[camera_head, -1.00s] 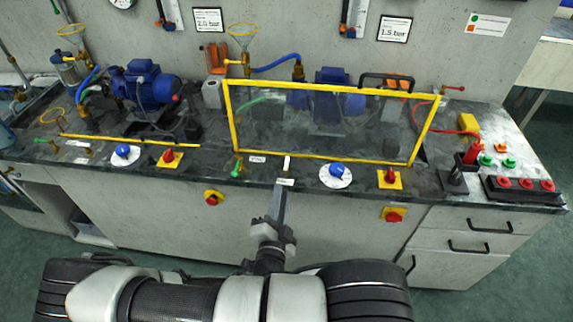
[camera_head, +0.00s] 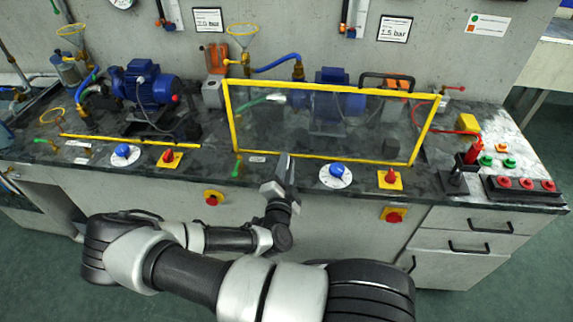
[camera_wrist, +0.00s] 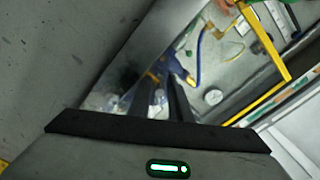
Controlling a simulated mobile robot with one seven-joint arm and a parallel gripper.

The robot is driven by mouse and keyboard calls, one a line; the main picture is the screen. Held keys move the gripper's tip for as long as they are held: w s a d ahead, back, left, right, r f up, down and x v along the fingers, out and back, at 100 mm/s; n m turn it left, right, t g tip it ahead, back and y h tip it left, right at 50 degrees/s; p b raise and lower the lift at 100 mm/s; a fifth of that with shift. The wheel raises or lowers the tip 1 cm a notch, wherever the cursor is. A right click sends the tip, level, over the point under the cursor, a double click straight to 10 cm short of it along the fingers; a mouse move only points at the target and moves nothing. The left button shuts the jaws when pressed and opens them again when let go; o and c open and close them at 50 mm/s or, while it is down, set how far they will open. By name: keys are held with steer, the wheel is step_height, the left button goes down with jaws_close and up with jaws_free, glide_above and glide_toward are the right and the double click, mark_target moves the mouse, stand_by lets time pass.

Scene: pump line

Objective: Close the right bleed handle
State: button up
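The right bleed handle looks to be the small green lever (camera_head: 237,166) near the counter's front edge. My gripper (camera_head: 285,166) is to the right of this lever, at the counter's front edge by the guard's lower bar, apart from the lever. In the wrist view my two dark fingers (camera_wrist: 174,100) lie close together with nothing seen between them. I cannot pick out the lever surely in the wrist view.
The clear guard (camera_head: 318,86) with its yellow frame stands close behind my gripper. A blue dial knob (camera_head: 337,170) and a red knob on a yellow plate (camera_head: 390,178) sit to the right. A red-and-yellow switch (camera_head: 213,198) is on the front panel below.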

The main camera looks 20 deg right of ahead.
jaws_close()
steer(key=shift+m+h, duration=0.3)
steer(key=m+g+h, duration=0.1)
steer(key=g+h, duration=0.1)
steer(key=m+g+h+b, duration=0.1)
steer(key=m+h, duration=0.1)
steer(key=shift+w+a+f+g+b, duration=0.1)
steer(key=shift+a+f+g+b, duration=0.05)
steer(key=shift+g+b, duration=0.2)
steer(key=shift+w+m+g+h+b, duration=0.1)
steer(key=shift+m+g+h+b, duration=0.4)
steer(key=shift+m+g+h, duration=0.75)
steer(key=shift+m+g+h+b, duration=0.55)
steer(key=shift+m+g, duration=0.9)
steer(key=shift+g, duration=1.05)
jaws_free()
steer(key=shift+a, duration=0.1)
